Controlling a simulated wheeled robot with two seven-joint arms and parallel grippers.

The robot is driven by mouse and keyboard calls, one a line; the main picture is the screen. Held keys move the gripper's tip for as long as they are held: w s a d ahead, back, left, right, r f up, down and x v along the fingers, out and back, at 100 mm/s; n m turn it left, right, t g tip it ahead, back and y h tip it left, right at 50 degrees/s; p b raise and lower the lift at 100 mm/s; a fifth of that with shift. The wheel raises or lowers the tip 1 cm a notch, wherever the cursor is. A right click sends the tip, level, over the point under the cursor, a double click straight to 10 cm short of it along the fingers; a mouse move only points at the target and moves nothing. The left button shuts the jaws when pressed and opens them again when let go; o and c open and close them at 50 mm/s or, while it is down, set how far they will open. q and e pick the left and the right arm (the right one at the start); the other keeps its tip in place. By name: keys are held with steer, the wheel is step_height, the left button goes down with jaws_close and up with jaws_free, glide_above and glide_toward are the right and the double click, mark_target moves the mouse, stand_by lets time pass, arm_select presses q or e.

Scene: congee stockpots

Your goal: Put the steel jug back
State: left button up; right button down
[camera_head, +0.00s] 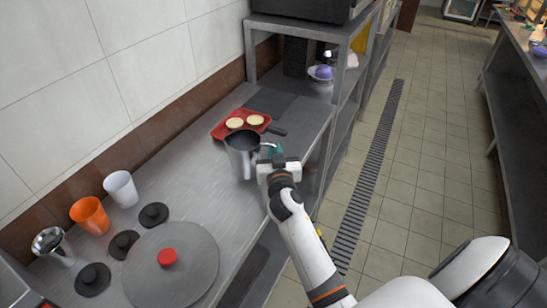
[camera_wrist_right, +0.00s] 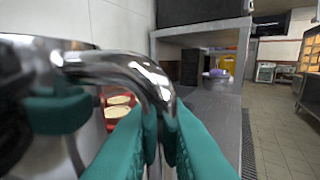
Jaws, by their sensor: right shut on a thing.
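The steel jug (camera_head: 240,157) stands upright at the steel counter, just in front of a red tray; I cannot tell whether its base touches the counter. My right gripper (camera_head: 272,156) is at the jug's right side, shut on its handle. In the right wrist view the teal fingers of the gripper (camera_wrist_right: 160,135) close around the shiny curved handle of the jug (camera_wrist_right: 125,68). The jug's body fills the left of that view. My left gripper is not in view.
The red tray (camera_head: 219,131) holds two pale round pieces. A white cup (camera_head: 121,189), an orange cup (camera_head: 90,216), a shiny metal cup (camera_head: 54,246), black knobbed lids and a large round lid (camera_head: 190,255) with a red knob stand at the left. The counter (camera_head: 195,178) between them is clear.

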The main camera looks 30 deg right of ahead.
steer(key=shift+f, duration=0.9)
steer(key=shift+f+b, duration=0.15)
steer(key=shift+b, duration=0.15)
steer(key=c, duration=1.5)
jaws_free()
steer(key=shift+o, duration=0.2)
